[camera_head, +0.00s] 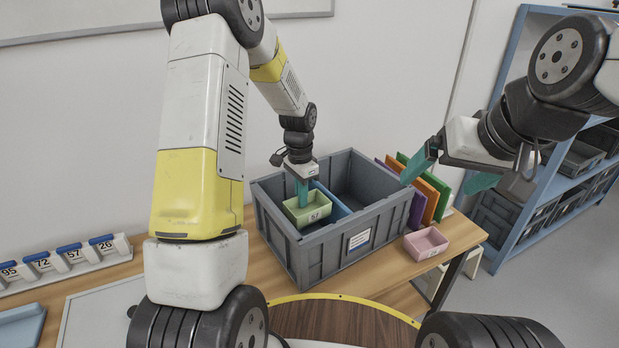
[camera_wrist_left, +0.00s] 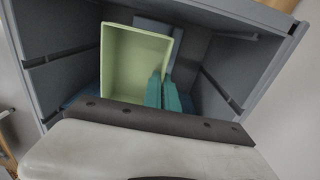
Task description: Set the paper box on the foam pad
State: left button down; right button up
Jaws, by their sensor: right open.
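A small light green open box (camera_head: 309,207), marked 57, is inside the left part of the grey crate (camera_head: 345,250). My left gripper (camera_head: 302,192) reaches down into the crate and is shut on a wall of this box. In the left wrist view the teal fingers (camera_wrist_left: 163,93) pinch the right wall of the green box (camera_wrist_left: 130,65), which looks empty and upright. A blue panel or pad (camera_head: 335,203) shows beside the box in the crate; I cannot tell whether it is the foam pad. My right gripper (camera_head: 440,184) is open and empty, above the right end of the table.
A small pink box (camera_head: 426,243) stands on the table right of the crate. Purple, orange and green panels (camera_head: 423,190) stand behind it. A rack with numbered tags (camera_head: 65,262) and a blue tray (camera_head: 20,326) lie at left. A blue shelf (camera_head: 535,190) stands at right.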

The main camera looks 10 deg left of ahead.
pick_arm(q)
send_over(302, 232)
jog(key=shift+s+f, duration=0.1)
jog(key=shift+f, duration=3.8)
jog(key=shift+f, duration=0.2)
jog(key=c, duration=1.6)
grip_release()
jog(key=shift+r, duration=6.05)
